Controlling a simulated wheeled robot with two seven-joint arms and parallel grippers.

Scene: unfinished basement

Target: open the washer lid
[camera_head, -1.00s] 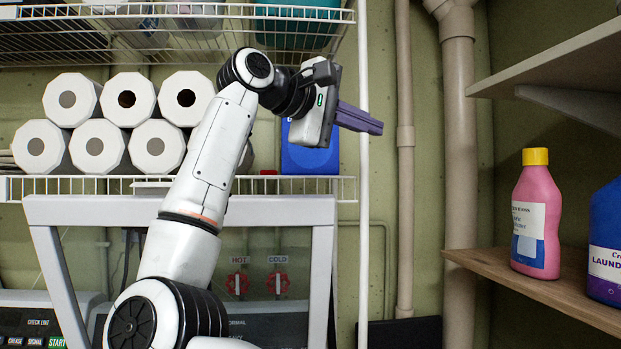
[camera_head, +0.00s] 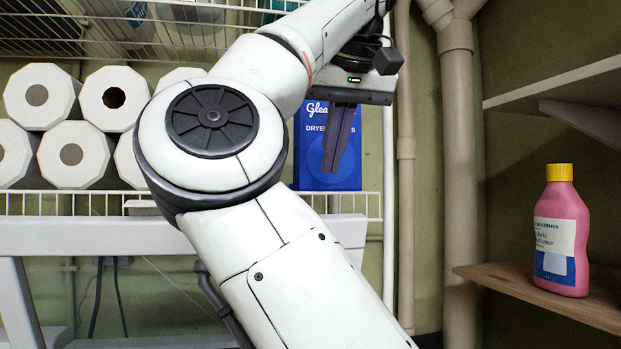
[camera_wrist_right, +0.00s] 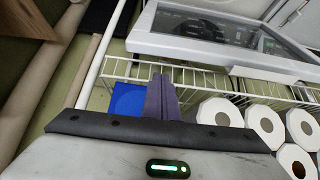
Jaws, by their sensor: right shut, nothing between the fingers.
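The washer lid (camera_head: 95,238) is a pale grey frame with a see-through middle. It stands raised in front of the wall, its right part hidden behind my right arm in the head view. It also shows in the right wrist view (camera_wrist_right: 205,53), with a dark control panel visible through it. My right gripper (camera_head: 331,168) is shut and empty, its purple-grey fingers pointing down in front of a blue dryer-sheet box. In the right wrist view the fingers (camera_wrist_right: 161,80) are together, apart from the lid. My left gripper is not in view. The washer body is mostly hidden.
A wire shelf (camera_head: 370,207) holds paper rolls (camera_head: 70,155) and the blue box (camera_head: 305,180) just behind the lid. Another wire shelf (camera_head: 60,45) hangs above. Pipes (camera_head: 460,150) run down the wall. A pink bottle (camera_head: 562,225) stands on a wooden shelf at right.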

